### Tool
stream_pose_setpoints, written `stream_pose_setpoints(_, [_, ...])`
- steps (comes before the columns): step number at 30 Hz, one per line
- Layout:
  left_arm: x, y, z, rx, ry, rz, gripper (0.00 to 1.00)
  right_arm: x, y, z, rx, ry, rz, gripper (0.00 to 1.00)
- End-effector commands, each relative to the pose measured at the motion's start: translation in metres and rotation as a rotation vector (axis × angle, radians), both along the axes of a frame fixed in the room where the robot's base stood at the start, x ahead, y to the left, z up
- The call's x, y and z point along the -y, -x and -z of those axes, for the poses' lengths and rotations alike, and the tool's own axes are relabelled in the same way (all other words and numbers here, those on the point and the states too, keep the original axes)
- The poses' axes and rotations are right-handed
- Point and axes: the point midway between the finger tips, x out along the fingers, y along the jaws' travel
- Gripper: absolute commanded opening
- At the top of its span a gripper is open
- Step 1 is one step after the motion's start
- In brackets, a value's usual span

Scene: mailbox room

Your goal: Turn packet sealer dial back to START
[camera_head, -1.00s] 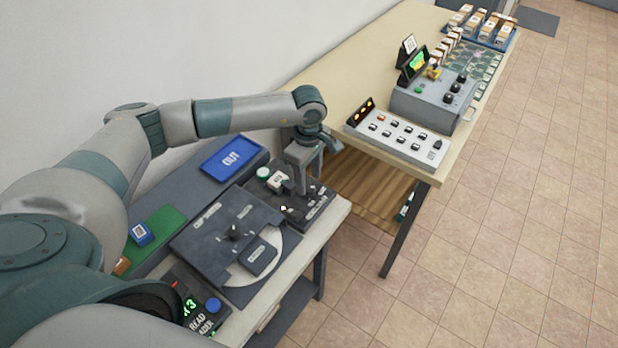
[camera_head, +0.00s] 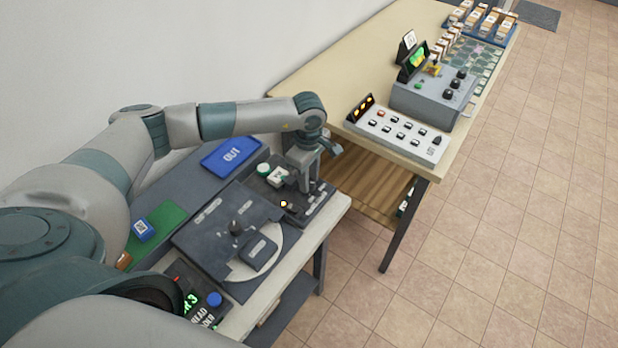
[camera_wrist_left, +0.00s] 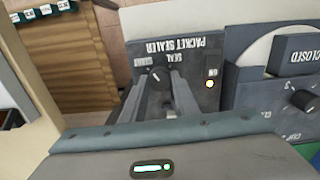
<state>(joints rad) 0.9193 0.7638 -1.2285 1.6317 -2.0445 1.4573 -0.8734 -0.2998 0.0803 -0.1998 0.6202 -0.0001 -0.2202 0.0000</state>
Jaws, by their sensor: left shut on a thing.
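The packet sealer (camera_head: 318,203) is a dark panel at the right end of the grey bench. In the left wrist view its panel (camera_wrist_left: 205,57) reads upside down, with SEAL, START and ON labels and a lit lamp beside ON. Its black dial (camera_wrist_left: 157,75) has a white pointer mark that leans up and left in that view, near the START and SEAL labels; its exact setting is hard to tell. My left gripper (camera_head: 306,190) points down over the sealer. In the left wrist view its fingers (camera_wrist_left: 160,82) are shut on the dial. My right gripper is not in view.
A round turntable unit (camera_head: 233,235) with a knob sits left of the sealer. A blue OUT tray (camera_head: 231,157) lies behind. A wooden table (camera_head: 345,70) at the back right carries a button panel (camera_head: 400,135) and a grey box (camera_head: 432,98). Tiled floor is clear at right.

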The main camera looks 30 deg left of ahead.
Motion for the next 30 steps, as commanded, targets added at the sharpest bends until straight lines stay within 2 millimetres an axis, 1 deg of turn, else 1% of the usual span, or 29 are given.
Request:
stream_pose_setpoints(5, [0.000, -0.001, 0.004, 0.002, 0.001, -0.094, 0.05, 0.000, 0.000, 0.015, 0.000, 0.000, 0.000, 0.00])
stream_pose_setpoints(9, [0.000, -0.001, 0.005, 0.002, 0.002, -0.217, 0.05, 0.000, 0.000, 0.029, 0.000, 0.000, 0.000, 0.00])
stream_pose_setpoints(13, [0.000, -0.001, 0.004, 0.001, 0.001, -0.323, 0.05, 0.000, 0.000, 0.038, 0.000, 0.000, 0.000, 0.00])
stream_pose_setpoints(18, [0.000, 0.000, 0.000, 0.001, 0.000, -0.390, 0.05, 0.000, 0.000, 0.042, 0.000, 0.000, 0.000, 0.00])
stream_pose_setpoints(26, [0.000, 0.000, -0.001, 0.001, 0.000, -0.395, 0.05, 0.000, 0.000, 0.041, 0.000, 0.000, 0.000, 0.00])
stream_pose_setpoints(27, [0.000, 0.000, -0.001, 0.001, 0.000, -0.394, 0.32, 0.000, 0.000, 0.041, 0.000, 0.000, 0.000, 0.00])
stream_pose_setpoints(29, [0.000, 0.000, -0.001, 0.001, 0.000, -0.394, 0.46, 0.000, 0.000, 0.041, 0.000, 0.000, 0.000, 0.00])
stream_pose_setpoints(30, [0.000, 0.000, -0.001, 0.001, 0.000, -0.394, 0.46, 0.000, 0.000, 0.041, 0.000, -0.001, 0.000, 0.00])
